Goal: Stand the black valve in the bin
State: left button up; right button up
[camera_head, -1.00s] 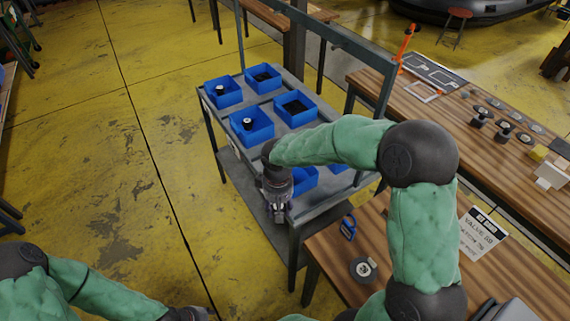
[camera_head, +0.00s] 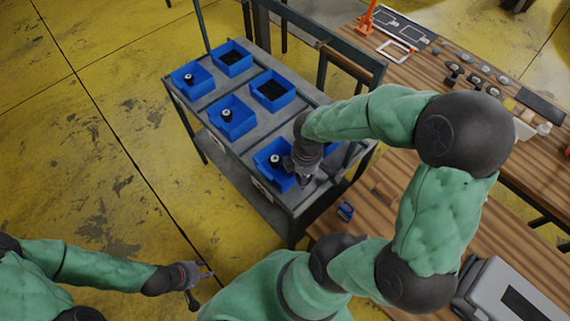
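A black valve with a pale top (camera_head: 275,160) stands upright in the near blue bin (camera_head: 264,178) on the grey cart. My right gripper (camera_head: 304,182) is pointed down at this bin's right side, just right of the valve. Its fingertips are small and dark, so I cannot tell whether it is open or whether it touches anything. Similar black valves stand in the middle-left bin (camera_head: 226,115) and the far-left bin (camera_head: 188,78). My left gripper (camera_head: 203,284) is open and empty at the lower left, over the floor, away from the cart.
Two more blue bins, at the back (camera_head: 232,58) and middle right (camera_head: 272,90), hold dark contents. Another bin is mostly hidden behind my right arm. Blue-handled tool (camera_head: 345,211) lies on the near wooden table. Dark parts (camera_head: 453,76) stand on the far bench.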

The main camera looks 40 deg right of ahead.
jog(key=shift+w+d+f+b, duration=0.4)
jog(key=shift+w+f+b, duration=0.1)
jog(key=shift+w+f, duration=1.35)
jog(key=shift+w+d+f+b, duration=0.45)
jog(key=shift+w+f, duration=1.2)
jog(key=shift+f, duration=0.35)
jog(key=shift+w+d+f+b, duration=0.4)
jog(key=shift+w+f+b, duration=0.1)
jog(key=shift+w+f, duration=1.35)
jog(key=shift+s+f, duration=0.15)
jog(key=shift+f+b, duration=0.35)
jog(key=shift+f, duration=0.2)
jog(key=o, duration=1.1)
jog(key=shift+o, duration=0.2)
